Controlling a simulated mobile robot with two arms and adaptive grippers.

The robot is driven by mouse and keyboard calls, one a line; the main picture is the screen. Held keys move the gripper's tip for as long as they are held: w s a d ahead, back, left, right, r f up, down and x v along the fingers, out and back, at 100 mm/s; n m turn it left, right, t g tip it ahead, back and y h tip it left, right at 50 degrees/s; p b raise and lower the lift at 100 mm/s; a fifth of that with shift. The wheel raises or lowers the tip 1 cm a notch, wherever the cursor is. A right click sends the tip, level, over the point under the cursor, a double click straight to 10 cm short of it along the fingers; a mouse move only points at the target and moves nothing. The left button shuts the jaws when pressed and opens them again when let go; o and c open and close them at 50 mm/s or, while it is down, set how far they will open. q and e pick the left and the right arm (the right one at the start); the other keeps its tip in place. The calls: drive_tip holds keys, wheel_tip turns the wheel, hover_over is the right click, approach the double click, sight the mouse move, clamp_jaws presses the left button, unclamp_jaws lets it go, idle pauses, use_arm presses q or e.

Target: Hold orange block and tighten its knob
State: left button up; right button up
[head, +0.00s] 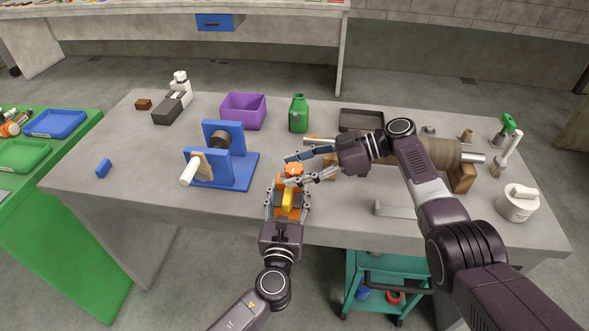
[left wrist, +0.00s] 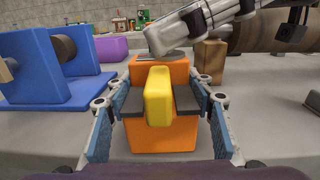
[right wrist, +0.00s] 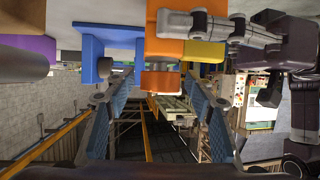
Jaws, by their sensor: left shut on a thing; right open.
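The orange block (head: 283,214) is upright near the table's front edge, with a yellow piece and dark pads on its near face. My left gripper (head: 289,193) is shut on it from both sides; the left wrist view also shows the block (left wrist: 164,136) between the blue-padded fingers. The orange knob (head: 294,169) is at the block's top. My right gripper (head: 290,171) comes from the right, open, with fingers either side of the knob. In the right wrist view the knob (right wrist: 160,80) lies between the spread fingertips, below the block (right wrist: 178,48). Finger contact is unclear.
A blue stand (head: 235,172) is left of the block. A purple bin (head: 243,111), green bottle (head: 298,113) and dark tray (head: 361,120) stand behind. A brown roller (head: 430,150) on wooden supports is under my right arm. The left front table is mostly clear.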

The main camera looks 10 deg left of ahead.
drive_tip(key=shift+a+f, duration=0.1)
drive_tip(key=shift+a, duration=0.1)
drive_tip(key=shift+c, duration=0.3)
drive_tip(key=c, duration=1.1)
drive_tip(key=shift+c, duration=0.3)
drive_tip(key=shift+f+m+t, duration=0.15)
drive_tip(key=shift+m+t, duration=0.25)
drive_tip(key=m+t+h, duration=0.1)
drive_tip(key=m+t, duration=0.4)
drive_tip(key=t, duration=0.1)
drive_tip(key=shift+s+d, duration=0.1)
drive_tip(key=shift+d, duration=0.05)
drive_tip(key=m+t+h, duration=0.3)
drive_tip(key=m+t, duration=0.1)
drive_tip(key=m, duration=0.1)
drive_tip(key=shift+t, duration=0.4)
drive_tip(key=shift+m+h, duration=0.4)
drive_tip(key=shift+m+t+h, duration=0.3)
drive_tip(key=shift+t, duration=0.2)
